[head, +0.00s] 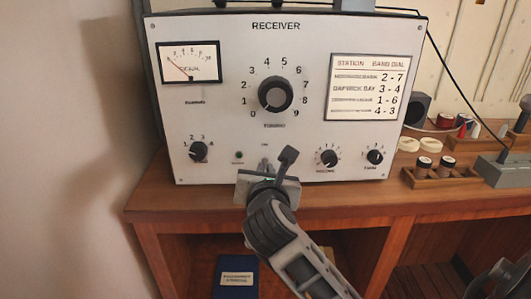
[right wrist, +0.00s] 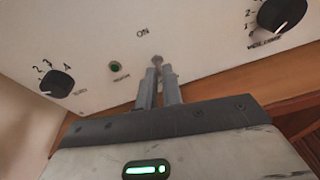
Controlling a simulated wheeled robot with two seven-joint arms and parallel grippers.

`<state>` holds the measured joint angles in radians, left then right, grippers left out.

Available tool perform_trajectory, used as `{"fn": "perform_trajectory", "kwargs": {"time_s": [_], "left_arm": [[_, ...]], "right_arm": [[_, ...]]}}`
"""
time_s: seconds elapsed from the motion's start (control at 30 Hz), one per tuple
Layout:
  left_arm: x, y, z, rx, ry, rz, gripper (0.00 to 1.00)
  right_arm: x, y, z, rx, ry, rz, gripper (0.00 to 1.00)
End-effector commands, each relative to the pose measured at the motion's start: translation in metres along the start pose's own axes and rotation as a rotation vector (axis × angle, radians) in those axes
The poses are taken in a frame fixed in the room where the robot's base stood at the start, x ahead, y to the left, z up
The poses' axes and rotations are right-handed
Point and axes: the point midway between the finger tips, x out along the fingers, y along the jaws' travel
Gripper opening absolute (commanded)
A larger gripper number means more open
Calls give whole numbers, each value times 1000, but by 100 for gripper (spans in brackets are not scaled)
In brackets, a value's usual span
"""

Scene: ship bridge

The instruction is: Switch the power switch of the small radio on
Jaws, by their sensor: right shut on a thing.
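The radio (head: 225,110) is a white-faced box marked RECEIVER, standing on a wooden desk. Its power switch (right wrist: 157,60) is a small metal toggle below the word ON, low on the front panel. My right gripper (right wrist: 158,74) is shut on the toggle, its two narrow fingertips at either side of it. In the head view my right gripper (head: 264,173) is at the panel's lower edge and partly covers the switch. A small green lamp (right wrist: 115,67) is left of the switch; it looks dark green. My left gripper is not in view.
The tuning knob (head: 275,94) is above the switch, the volume knob (head: 328,158) to its right and another knob (head: 198,151) to its left. The wooden desk (head: 200,200) has a thin free strip in front. Small jars in a wooden holder (head: 440,178) stand at right.

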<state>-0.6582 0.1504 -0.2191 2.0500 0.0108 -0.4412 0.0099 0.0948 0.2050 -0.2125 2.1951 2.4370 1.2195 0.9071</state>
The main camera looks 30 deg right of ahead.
Motion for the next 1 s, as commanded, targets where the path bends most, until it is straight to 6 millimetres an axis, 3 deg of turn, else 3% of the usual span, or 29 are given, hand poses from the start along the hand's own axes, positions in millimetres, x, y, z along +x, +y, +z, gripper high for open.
{"fn": "perform_trajectory", "kwargs": {"time_s": [0.03, 0.2, 0.6, 1.0], "left_arm": [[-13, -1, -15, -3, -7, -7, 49], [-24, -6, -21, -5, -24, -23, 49], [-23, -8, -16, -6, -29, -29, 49], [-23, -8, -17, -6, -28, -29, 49]], "right_arm": [[-4, 2, 14, 2, 48, -10, 0], [-3, 4, 17, 6, 193, -33, 0], [1, 6, 21, 3, 498, -80, 0], [3, 6, 26, -4, 635, -105, 0]]}}
